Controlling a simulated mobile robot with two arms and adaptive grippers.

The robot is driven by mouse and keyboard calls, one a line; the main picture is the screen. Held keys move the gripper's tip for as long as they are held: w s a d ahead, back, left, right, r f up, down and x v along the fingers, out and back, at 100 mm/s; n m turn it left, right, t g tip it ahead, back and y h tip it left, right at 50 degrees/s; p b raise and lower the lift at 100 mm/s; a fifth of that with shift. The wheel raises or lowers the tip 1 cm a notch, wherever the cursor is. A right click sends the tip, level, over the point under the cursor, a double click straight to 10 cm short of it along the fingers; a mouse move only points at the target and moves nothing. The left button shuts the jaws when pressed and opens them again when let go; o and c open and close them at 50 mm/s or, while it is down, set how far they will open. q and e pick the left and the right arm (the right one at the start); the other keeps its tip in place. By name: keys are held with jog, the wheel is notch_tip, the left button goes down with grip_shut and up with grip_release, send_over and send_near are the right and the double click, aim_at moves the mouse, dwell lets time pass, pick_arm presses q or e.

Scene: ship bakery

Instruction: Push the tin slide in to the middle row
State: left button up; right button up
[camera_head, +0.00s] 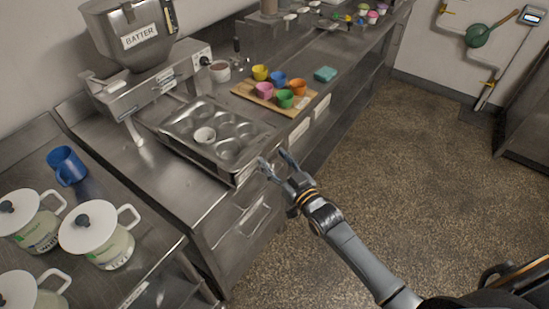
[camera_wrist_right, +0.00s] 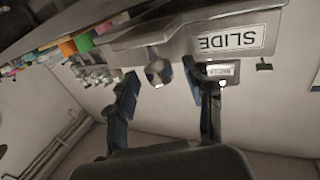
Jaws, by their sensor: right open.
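The tin slide (camera_head: 243,175) is a metal tray under the batter machine, holding a muffin tin (camera_head: 228,113) with several round wells. In the wrist view the slide's front face (camera_wrist_right: 150,32) appears upside down, with a SLIDE label (camera_wrist_right: 229,40). My right gripper (camera_head: 275,160) is open and empty beside the slide's front right corner. In the wrist view its spread fingers (camera_wrist_right: 160,78) point toward the slide's front, with a round metal knob (camera_wrist_right: 158,73) showing between the tips. I cannot tell whether they touch.
The batter machine (camera_head: 130,40) stands behind the tin. A wooden board (camera_head: 250,96) with several coloured cups lies to its right. A blue mug (camera_head: 66,165) and several white-lidded jugs (camera_head: 97,235) stand on the left counter. The floor (camera_head: 390,160) to the right is clear.

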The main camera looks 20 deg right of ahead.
aim_at(235, 140)
jog(key=shift+w, duration=0.1)
jog(key=shift+c, duration=0.2)
grip_shut()
jog(key=w+a+b, duration=0.2)
jog(key=w+a, duration=0.1)
jog(key=w+a+b, duration=0.2)
jog(key=w, duration=0.2)
jog(key=w+a+b, duration=0.2)
jog(key=w+a, duration=0.1)
jog(key=w, duration=0.1)
jog(key=shift+a+f, duration=0.15)
jog(key=shift+a, duration=0.15)
jog(key=shift+w+a, duration=0.15)
jog(key=shift+w, duration=0.1)
grip_release()
jog(key=shift+o, duration=0.2)
